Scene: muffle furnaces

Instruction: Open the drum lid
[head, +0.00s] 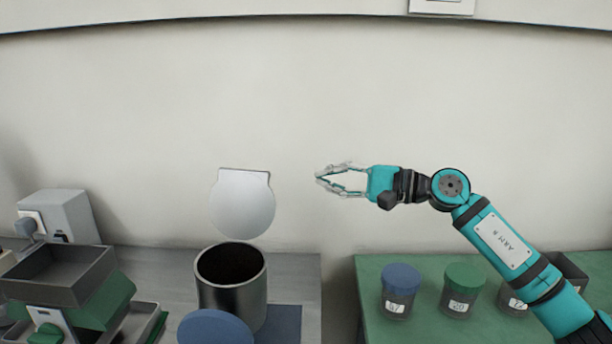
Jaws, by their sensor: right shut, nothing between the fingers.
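The metal drum (222,298) stands on the grey bench at lower centre-left. Its top is uncovered and its dark inside shows. A round light-grey lid (243,205) with a flat tab on top stands upright above and behind the drum's mouth; how it joins the drum cannot be made out. My right gripper (319,177) comes in from the right and points left. It is shut with nothing in it, apart from the lid and to its right, a little higher than the lid's middle. My left gripper is not in view.
A blue disc (215,328) is in front of the drum. Grey and green trays (60,275) and a grey box (70,215) stand at left. Several labelled jars, one blue-capped (402,278) and one green-capped (464,276), stand on the green bench (375,325). A gap separates the benches.

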